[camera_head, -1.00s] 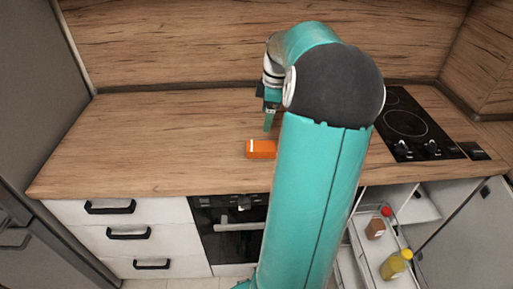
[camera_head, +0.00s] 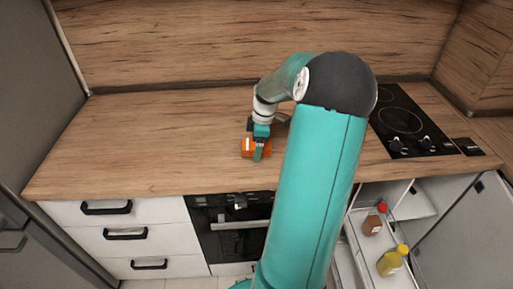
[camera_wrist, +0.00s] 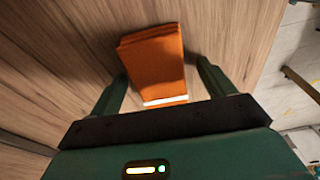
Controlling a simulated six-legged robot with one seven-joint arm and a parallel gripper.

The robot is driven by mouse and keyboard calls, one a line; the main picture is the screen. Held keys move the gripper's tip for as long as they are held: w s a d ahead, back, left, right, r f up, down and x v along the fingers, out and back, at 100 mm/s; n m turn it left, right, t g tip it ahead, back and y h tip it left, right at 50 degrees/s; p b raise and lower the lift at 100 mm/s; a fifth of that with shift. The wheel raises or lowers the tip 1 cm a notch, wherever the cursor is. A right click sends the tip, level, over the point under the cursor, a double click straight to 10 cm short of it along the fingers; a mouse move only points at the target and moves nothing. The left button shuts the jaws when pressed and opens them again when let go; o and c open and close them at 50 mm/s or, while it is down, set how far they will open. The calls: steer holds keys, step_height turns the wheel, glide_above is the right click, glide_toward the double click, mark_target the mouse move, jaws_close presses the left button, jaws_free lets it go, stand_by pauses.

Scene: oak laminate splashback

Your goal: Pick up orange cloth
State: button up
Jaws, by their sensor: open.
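The orange cloth (camera_head: 247,147) lies folded on the wooden worktop (camera_head: 150,140), near its front edge. In the wrist view the cloth (camera_wrist: 155,62) is a thick folded block with a white stripe at its near end. My gripper (camera_head: 260,155) is down at the cloth and hides part of it in the head view. In the wrist view my gripper (camera_wrist: 163,75) is open, with one finger on each side of the cloth. The left finger is very close to the cloth's edge; I cannot tell whether it touches. The right finger stands a little apart from it.
A black hob (camera_head: 405,122) is set in the worktop at the right. Below it a pull-out rack (camera_head: 362,235) stands open with bottles, including a yellow one (camera_head: 391,262). The worktop left of the cloth is clear. A wooden splashback (camera_head: 250,45) rises behind.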

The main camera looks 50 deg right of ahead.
steer(key=c, duration=1.1)
steer(key=shift+o, duration=0.2)
steer(key=shift+r, duration=0.15)
steer(key=shift+r, duration=0.55)
steer(key=s+a+r, duration=0.9)
steer(key=a+r, duration=0.1)
steer(key=r, duration=0.1)
steer(key=shift+s+r, duration=0.3)
steer(key=shift+s, duration=0.05)
